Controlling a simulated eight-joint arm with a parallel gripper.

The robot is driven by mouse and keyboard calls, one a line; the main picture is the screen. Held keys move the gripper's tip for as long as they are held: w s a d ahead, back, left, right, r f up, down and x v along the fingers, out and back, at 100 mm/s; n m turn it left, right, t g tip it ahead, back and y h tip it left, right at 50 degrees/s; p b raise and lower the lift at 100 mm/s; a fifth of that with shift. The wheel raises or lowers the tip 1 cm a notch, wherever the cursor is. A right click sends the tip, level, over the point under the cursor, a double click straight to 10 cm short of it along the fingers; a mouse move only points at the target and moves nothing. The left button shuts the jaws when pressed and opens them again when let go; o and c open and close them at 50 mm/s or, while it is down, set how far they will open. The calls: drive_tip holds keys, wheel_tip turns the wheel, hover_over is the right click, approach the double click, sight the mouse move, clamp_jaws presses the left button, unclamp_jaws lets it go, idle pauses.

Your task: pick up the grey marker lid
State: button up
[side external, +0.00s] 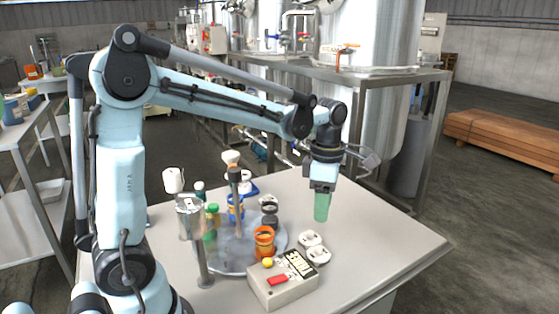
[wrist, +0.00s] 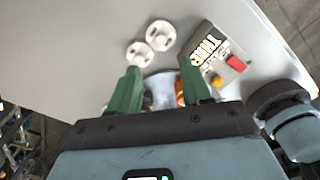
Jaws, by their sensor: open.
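I cannot pick out the grey marker lid with certainty. A small dark grey round piece (side external: 269,208) stands on the round grey turntable (side external: 213,262) in the side view, and it may be that lid. My gripper (side external: 321,214) has green fingers pointing down above the table, to the right of the turntable and apart from everything. In the wrist view my gripper (wrist: 160,82) has its two fingers apart. The turntable's edge and part of an orange jar (wrist: 180,92) show between and behind them. No object is held.
An orange jar (side external: 264,242), green-capped bottles and a wooden post (side external: 235,190) crowd the turntable. A metal cup on a stand (side external: 190,218) is at its left. The table's right side is clear.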

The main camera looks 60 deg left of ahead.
sight(319, 248)
wheel_tip(319, 248, down, 11)
drive_tip(key=shift+f, duration=0.15)
idle(0.6)
clamp_jaws()
